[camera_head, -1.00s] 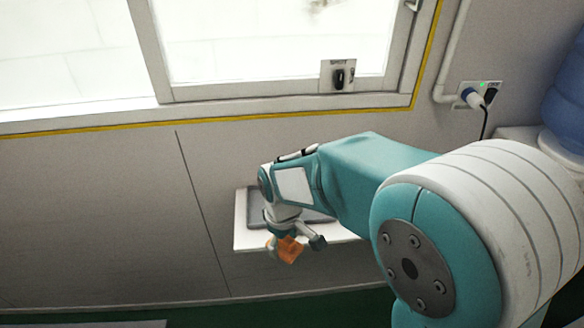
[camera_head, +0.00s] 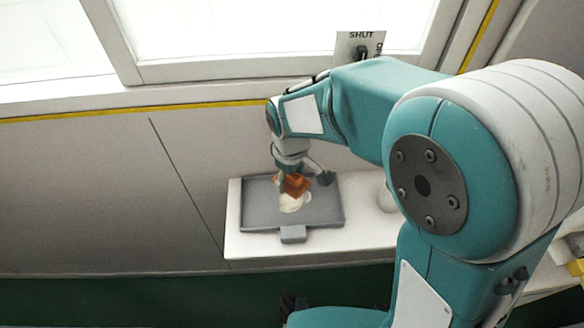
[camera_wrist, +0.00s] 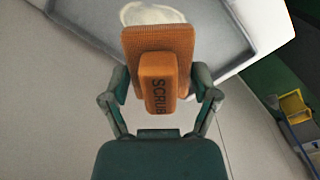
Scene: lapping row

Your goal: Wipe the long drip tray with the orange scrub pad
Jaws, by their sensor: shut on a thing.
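My gripper (camera_head: 302,178) is shut on the orange scrub pad (camera_head: 292,185), gripping the raised block marked SCRUB that shows in the wrist view (camera_wrist: 158,82). The grey drip tray (camera_head: 262,214) lies on a white shelf against the wall, with a tab at its front edge. A cream-coloured patch (camera_head: 295,203) is on the tray floor, just in front of the pad in the head view. It also shows beyond the pad's far edge in the wrist view (camera_wrist: 150,13). The pad is over the tray; I cannot tell whether it touches it.
The white shelf (camera_head: 270,247) runs right behind my arm, with a pale round thing (camera_head: 385,198) on it. A window with a SHUT sign (camera_head: 360,45) is above. A yellow thing (camera_wrist: 294,105) stands on the floor at right in the wrist view.

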